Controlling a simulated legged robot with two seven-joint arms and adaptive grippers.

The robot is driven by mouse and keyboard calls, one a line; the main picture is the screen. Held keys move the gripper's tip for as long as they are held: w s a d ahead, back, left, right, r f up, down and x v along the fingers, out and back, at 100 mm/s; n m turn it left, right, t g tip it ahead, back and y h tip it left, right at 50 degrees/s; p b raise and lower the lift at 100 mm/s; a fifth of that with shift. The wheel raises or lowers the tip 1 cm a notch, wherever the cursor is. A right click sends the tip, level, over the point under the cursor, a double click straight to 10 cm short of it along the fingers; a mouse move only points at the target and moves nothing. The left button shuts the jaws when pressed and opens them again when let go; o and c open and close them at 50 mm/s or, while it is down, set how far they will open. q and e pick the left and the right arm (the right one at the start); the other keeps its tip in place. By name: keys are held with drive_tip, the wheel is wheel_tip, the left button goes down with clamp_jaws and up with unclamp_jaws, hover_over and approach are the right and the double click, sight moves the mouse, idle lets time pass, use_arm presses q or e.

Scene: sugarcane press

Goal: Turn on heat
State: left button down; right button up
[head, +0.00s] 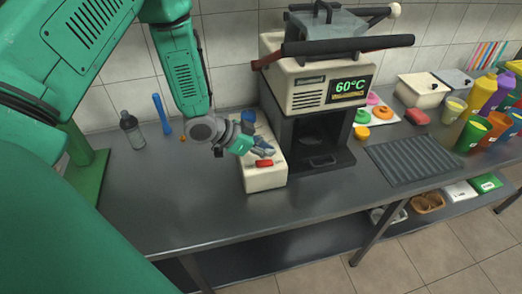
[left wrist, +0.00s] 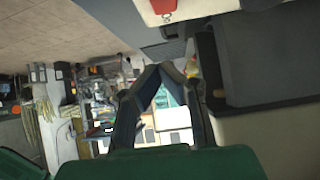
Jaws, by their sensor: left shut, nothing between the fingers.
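The sugarcane press (head: 300,85) stands on the counter, and its lit display (head: 348,88) reads 60°C in green. A low cream control box (head: 266,179) sits at its left side, with a red switch (head: 264,163) near the front and a blue knob (head: 248,115) at the back. My left gripper (head: 263,149) is shut and empty, over the box between knob and switch and just behind the switch. In the left wrist view its fingertips (left wrist: 160,67) meet, and the red switch (left wrist: 163,6) shows at the top edge, apart from them. My right gripper is not in view.
A dark bottle (head: 132,130) and a blue upright stick (head: 161,114) stand at the left. A ribbed drain mat (head: 415,158), colored lids, cups and bottles fill the right. The front left of the counter (head: 190,200) is clear.

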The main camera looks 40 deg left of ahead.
use_arm(q)
drive_tip(key=w+r+v, duration=0.1)
drive_tip(key=v, duration=0.8)
drive_tip(key=shift+r, duration=0.4)
drive_tip(key=shift+d, duration=0.15)
drive_tip(key=s+d+f+n+g+y, duration=0.35)
drive_tip(key=s+f+n, duration=0.25)
drive_tip(key=s+f, duration=0.65)
drive_tip(key=s+d+f+n+g+y, duration=0.1)
drive_tip(key=s+f+g, duration=0.1)
drive_tip(key=s+f, duration=0.35)
drive_tip(key=s+d+f+n+g+y, duration=0.1)
drive_tip(key=s+f+n+g+y, duration=0.1)
drive_tip(key=s, duration=0.7)
wheel_tip(320, 180, down, 14)
drive_tip(key=w+m+b, duration=0.1)
drive_tip(key=w+b, duration=0.1)
drive_tip(key=b, duration=1.3)
drive_tip(key=shift+w+d, duration=0.15)
drive_tip(key=shift+d, duration=0.25)
